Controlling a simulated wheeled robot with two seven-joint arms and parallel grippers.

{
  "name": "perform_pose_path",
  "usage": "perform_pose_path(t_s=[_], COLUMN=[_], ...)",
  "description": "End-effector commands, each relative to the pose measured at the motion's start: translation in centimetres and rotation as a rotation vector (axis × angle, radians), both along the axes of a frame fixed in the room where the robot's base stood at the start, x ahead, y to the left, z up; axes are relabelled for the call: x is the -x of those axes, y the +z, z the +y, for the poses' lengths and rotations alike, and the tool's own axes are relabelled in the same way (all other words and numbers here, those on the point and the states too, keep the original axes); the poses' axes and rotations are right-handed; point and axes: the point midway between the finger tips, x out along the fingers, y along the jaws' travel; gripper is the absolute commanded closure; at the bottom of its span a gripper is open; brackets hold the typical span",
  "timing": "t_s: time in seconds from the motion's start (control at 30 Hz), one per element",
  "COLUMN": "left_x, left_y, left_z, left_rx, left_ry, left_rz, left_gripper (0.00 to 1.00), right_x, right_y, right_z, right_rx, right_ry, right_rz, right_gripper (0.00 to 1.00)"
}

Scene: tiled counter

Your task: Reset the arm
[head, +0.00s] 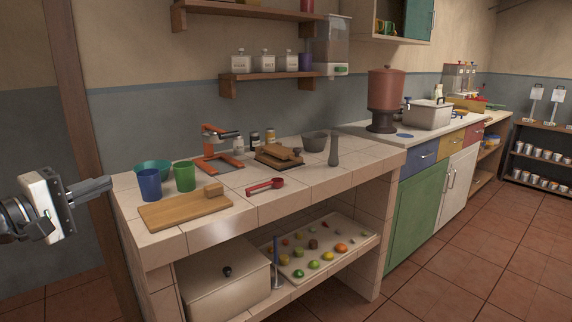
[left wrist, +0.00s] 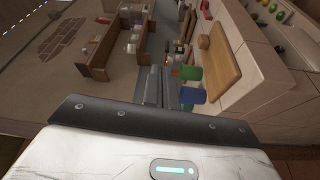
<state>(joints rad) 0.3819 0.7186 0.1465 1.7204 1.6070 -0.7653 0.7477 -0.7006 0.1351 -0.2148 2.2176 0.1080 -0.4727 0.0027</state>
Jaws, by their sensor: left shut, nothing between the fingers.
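My left gripper (head: 95,187) is at the left of the head view, beside the left end of the tiled counter (head: 225,228). Its fingers point right, towards the cups, and are shut and empty. In the left wrist view the closed fingers (left wrist: 157,88) show at the middle. A blue cup (head: 149,185) and a green cup (head: 184,176) stand close by on the counter; both also show in the left wrist view, the blue one (left wrist: 193,95) right of the fingers. My right gripper is in neither view.
A cutting board (head: 175,212) with a small brown block, a teal bowl (head: 152,167), an orange press (head: 219,150) and a red scoop (head: 265,186) lie on the counter. Below are a white box (head: 225,285) and a tray (head: 350,232) of fruit. Floor at right is clear.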

Motion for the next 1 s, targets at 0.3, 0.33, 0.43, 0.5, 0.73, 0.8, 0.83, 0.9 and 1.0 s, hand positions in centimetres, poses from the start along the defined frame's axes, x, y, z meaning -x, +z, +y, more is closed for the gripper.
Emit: perform_pose_path(t_s=[0.3,0.33,0.43,0.5,0.73,0.8,0.83,0.9,1.0], left_x=[0.8,1.0,2.0,3.2,12.1,15.8,17.3,20.6,23.7], left_y=[-9.4,-10.3,-13.8,-16.7,-27.5,-29.7,-30.3,-31.2,-31.5], left_z=[-3.5,-3.8,-5.3,-6.5,-13.1,-15.2,-16.0,-17.7,-19.1], left_rx=[-0.221,-0.244,-0.339,-0.421,-0.834,-0.977,-1.033,-1.156,-1.284], left_ry=[0.03,0.032,0.034,0.032,-0.031,-0.062,-0.076,-0.106,-0.135], left_rz=[0.06,0.065,0.079,0.089,0.08,0.056,0.042,0.01,-0.029], left_gripper=[1.0,1.0,1.0,1.0,1.0,1.0,1.0,1.0,1.0], right_x=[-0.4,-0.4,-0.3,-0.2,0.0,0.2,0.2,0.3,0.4], right_y=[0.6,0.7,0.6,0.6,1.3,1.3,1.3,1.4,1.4], right_z=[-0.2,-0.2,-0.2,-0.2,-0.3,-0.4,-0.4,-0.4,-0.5], right_rx=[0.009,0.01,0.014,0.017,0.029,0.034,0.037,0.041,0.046], right_ry=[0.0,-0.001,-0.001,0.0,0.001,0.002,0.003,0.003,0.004], right_rz=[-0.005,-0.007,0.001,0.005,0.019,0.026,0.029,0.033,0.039], right_gripper=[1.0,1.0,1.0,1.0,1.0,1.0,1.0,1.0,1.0])
